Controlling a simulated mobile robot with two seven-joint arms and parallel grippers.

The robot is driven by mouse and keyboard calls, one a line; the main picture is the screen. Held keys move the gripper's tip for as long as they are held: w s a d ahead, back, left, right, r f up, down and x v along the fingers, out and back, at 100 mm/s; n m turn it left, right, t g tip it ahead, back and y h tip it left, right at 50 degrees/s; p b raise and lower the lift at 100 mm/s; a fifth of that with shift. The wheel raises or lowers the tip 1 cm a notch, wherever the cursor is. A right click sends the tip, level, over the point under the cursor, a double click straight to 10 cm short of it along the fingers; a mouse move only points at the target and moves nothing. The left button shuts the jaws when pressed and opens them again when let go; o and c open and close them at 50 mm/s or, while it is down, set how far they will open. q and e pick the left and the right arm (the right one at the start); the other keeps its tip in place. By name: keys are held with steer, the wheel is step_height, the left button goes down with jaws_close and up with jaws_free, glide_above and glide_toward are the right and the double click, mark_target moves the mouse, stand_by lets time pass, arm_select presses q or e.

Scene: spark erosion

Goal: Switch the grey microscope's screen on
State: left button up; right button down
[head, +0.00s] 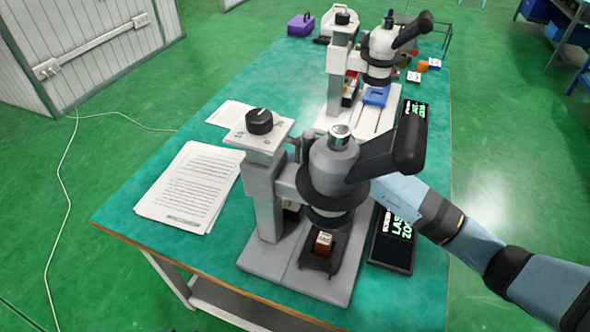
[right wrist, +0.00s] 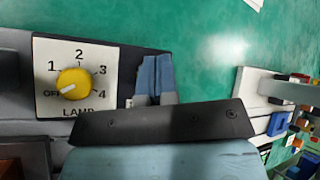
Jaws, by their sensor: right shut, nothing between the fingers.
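The grey microscope (head: 330,180) stands at the near end of the green table. A black knob (head: 260,121) sits on a pale plate atop its column. A dark panel (head: 392,258) with green and white lettering lies right of its base, partly covered by my right arm; I cannot tell whether it is a lit screen. In the right wrist view, a yellow knob (right wrist: 74,83) on a white LAMP plate (right wrist: 100,52) points at OFF. My right gripper (right wrist: 153,78) is shut and empty, beside that plate; the microscope's head hides it in the head view. My left gripper is out of view.
A white microscope (head: 365,75) stands behind, with a similar lettered panel (head: 415,110) beside it. Printed sheets (head: 188,185) lie on the left of the table. A small brown block (head: 323,242) sits under the grey microscope's lens. The table's left front corner is clear.

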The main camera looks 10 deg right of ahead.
steer(key=shift+f, duration=0.4)
stand_by(0.5)
steer(key=shift+r, duration=0.8)
steer(key=shift+r+p, duration=1.5)
steer(key=shift+r, duration=1.45)
